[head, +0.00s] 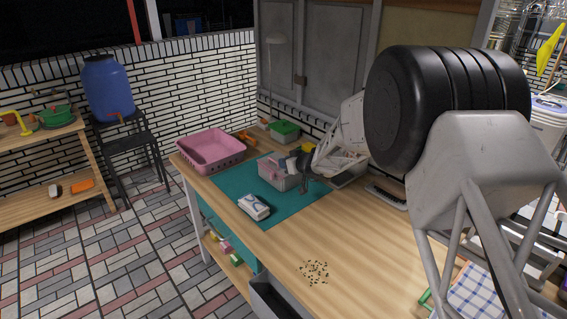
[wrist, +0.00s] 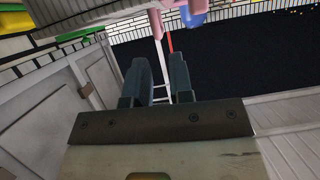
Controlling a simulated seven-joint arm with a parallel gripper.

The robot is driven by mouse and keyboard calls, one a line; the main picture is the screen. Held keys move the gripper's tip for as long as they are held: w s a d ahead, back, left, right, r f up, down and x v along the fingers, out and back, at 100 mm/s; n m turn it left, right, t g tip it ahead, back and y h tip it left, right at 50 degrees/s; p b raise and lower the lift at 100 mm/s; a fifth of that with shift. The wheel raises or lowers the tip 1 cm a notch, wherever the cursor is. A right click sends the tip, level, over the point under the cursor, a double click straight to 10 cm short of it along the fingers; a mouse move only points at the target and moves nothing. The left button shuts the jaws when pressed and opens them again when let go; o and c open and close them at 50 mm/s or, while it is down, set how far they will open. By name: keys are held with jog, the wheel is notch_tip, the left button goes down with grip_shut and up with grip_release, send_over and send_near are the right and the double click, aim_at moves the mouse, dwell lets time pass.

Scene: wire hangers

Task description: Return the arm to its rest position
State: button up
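My arm enters the head view from the right and reaches over the wooden workbench (head: 350,255). My gripper (head: 304,185) is the dark end of the arm, near the grey basket (head: 275,172) on the teal mat (head: 222,190). In the wrist view my gripper (wrist: 164,80) shows two dark fingers with a gap between them and nothing held. I cannot tell its exact height above the bench.
A pink crate (head: 210,150), a green box (head: 284,131) and a white-and-blue pack (head: 254,207) are on the bench. Small dark bits (head: 314,272) lie near the front. A panelled wall (head: 330,55) stands behind. The bench's middle is mostly clear.

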jog(key=shift+s+d, duration=0.1)
dwell(0.4)
jog(key=s+d+r+m+g+h, duration=0.15)
jog(key=s+d+r, duration=0.35)
jog(key=s+r, duration=0.65)
jog(key=s+d+r+m+g, duration=0.1)
jog(key=s+d+r+g, duration=0.25)
jog(key=s+r, duration=0.75)
jog(key=s+d+f+m+h, duration=0.1)
jog(key=s+d, duration=0.4)
jog(key=s, duration=0.7)
jog(key=s+d+m+g+h, duration=0.1)
jog(key=s+d+m+h, duration=0.2)
jog(key=s, duration=0.9)
jog(key=s+d+f+m+h, duration=0.1)
jog(key=s+d+h, duration=0.3)
jog(key=s+d, duration=0.5)
jog(key=s+m, duration=0.1)
jog(key=s, duration=0.2)
jog(key=shift+f+g, duration=0.3)
jog(key=shift+m+h, duration=0.25)
